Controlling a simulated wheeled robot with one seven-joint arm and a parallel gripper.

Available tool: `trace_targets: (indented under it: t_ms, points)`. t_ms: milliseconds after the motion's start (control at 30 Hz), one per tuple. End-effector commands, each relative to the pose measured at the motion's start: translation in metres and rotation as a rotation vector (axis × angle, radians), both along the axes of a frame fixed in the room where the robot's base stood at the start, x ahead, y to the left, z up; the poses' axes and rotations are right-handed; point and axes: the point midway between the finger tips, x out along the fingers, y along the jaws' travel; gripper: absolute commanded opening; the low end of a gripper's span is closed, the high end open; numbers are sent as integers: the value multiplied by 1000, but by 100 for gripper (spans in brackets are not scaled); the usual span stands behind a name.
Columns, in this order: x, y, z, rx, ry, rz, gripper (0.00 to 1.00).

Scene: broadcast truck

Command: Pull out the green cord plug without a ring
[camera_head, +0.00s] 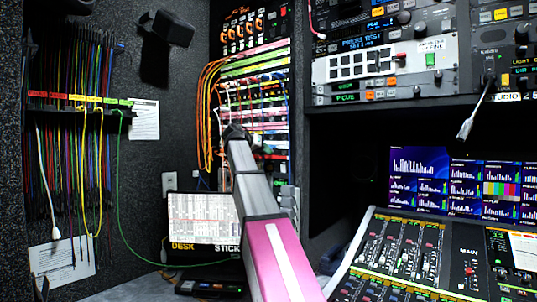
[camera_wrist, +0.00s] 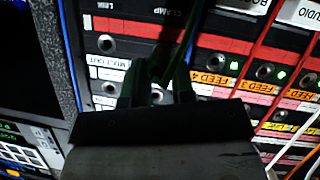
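A green cord (camera_head: 118,170) hangs from the cord rack on the left wall and runs down and across the desk towards my arm. My gripper (camera_head: 232,130) is at the patch bay (camera_head: 262,95), with its tip small and dark in the head view. In the wrist view my gripper (camera_wrist: 158,82) has two dark fingers apart, close to the jack panel (camera_wrist: 225,45). A dark green cord (camera_wrist: 187,42) shows beside and above the fingers. Its plug and any ring on it are too dark to make out; I see nothing clearly held between the fingers.
Yellow and orange cords (camera_head: 207,110) loop at the patch bay's left side. Several coloured cords hang on the wall rack (camera_head: 75,99). A mixing console (camera_head: 420,255) and screens (camera_head: 455,185) fill the right.

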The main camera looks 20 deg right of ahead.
Motion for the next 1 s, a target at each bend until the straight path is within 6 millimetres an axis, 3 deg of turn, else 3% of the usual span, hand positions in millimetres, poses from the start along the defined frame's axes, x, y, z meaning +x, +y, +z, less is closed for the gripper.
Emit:
trace_targets:
  t_ms: [33,67,1000]
  points:
    - [0,0,0,0,0,0,7]
    - [0,0,0,0,0,0,0]
    - [-3,4,0,0,0,0,0]
